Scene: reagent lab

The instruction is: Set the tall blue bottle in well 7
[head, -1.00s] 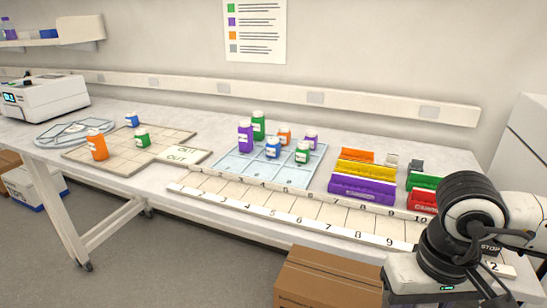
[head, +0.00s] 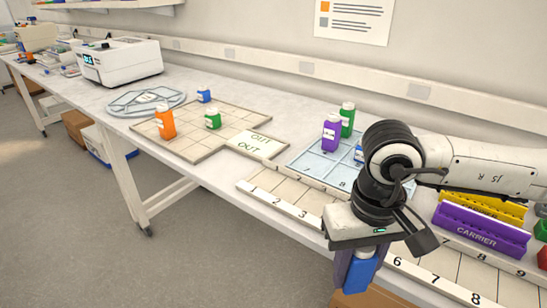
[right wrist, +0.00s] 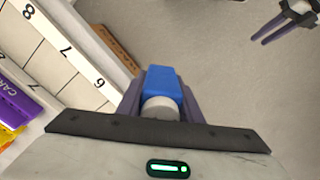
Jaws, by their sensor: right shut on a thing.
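My right gripper (head: 358,262) is shut on the tall blue bottle (head: 356,275), low in front of the bench's front edge. In the right wrist view the blue bottle (right wrist: 162,82) sits between the two fingers, its pale cap towards the palm. Well 7 (head: 442,260) is a bare cell in the numbered strip, to the right of the bottle in the head view. Well 7 (right wrist: 50,67) also shows empty at the left of the right wrist view. My left gripper (right wrist: 262,38) shows small at that view's top right, fingers apart and empty, over the floor.
A purple carrier (head: 475,230) and a yellow carrier (head: 485,207) stand behind the strip. A blue-tinted grid (head: 310,162) holds bottles, partly hidden by my right arm. A beige grid (head: 185,148) holds orange, green and blue bottles. A cardboard box (head: 370,298) is below.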

